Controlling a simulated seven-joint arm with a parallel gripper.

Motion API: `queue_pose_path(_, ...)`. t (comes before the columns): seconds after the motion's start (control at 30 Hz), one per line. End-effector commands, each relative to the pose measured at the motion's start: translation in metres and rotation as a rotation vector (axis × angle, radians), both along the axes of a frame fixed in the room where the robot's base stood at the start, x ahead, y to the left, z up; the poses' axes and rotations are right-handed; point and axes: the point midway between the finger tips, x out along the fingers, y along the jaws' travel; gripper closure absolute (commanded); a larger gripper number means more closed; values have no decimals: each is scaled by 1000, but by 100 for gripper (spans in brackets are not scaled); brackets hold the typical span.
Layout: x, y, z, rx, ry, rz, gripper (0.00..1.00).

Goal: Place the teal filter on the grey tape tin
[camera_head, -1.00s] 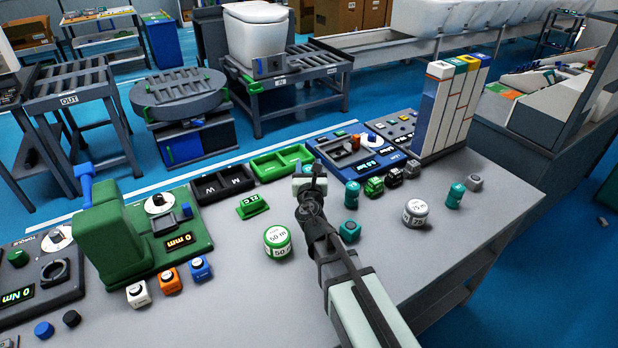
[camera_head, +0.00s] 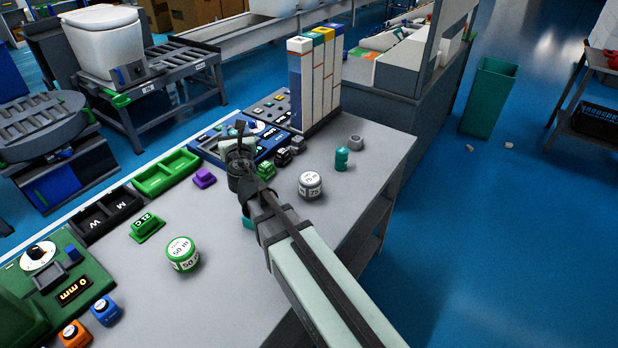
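The grey-and-white tape tin (camera_head: 311,185), labelled 75, stands on the bench right of my arm. A teal two-part cylinder (camera_head: 341,158) stands upright just behind and right of the tin, apart from it. Another teal piece (camera_head: 248,222) shows partly behind my arm. I cannot tell for certain which teal piece is the filter. My gripper (camera_head: 240,148) is above the bench, left of the tin, near the blue device. Its fingers are small and dark here; I cannot tell whether they are open or hold anything.
A green tin (camera_head: 182,254) labelled 50 stands left of my arm. A grey nut-like piece (camera_head: 356,142) lies near the right edge.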

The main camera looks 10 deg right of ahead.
Motion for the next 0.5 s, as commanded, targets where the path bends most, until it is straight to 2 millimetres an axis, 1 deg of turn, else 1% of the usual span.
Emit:
queue_pose_path(0.03, 7, -17, 8, 1, -2, -37, 82)
queue_pose_path(0.17, 17, -59, 22, 1, -2, -159, 82)
queue_pose_path(0.23, 20, -84, 29, 0, -1, -247, 82)
queue_pose_path(0.3, 19, -106, 34, -1, 0, -339, 82)
queue_pose_path(0.43, 12, -137, 37, -1, 0, -504, 82)
queue_pose_path(0.5, 5, -152, 35, -1, 1, -593, 82)
